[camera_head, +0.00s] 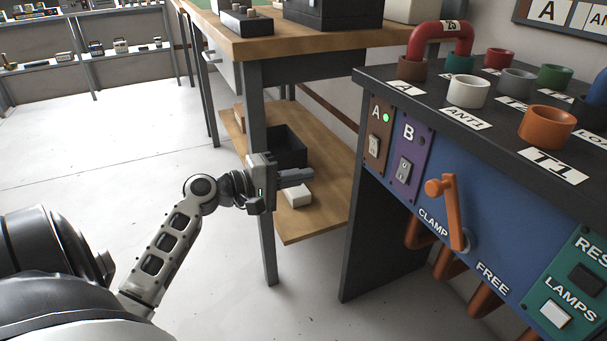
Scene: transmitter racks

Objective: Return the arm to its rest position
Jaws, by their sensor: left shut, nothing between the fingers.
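My left arm comes in from the lower left and reaches toward the middle of the head view. My left gripper (296,178) is shut and empty, pointing right. It is in front of the workbench's lower shelf in the picture, left of the rack panel and apart from it. I cannot tell how far it is from the bench leg behind it. My right gripper does not show.
The transmitter rack (357,180) stands at the right, with an orange clamp lever (449,212) and coloured sockets on top. The wooden workbench (262,46) holds a black box (285,146) on its lower shelf. Open floor (90,150) lies at the left.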

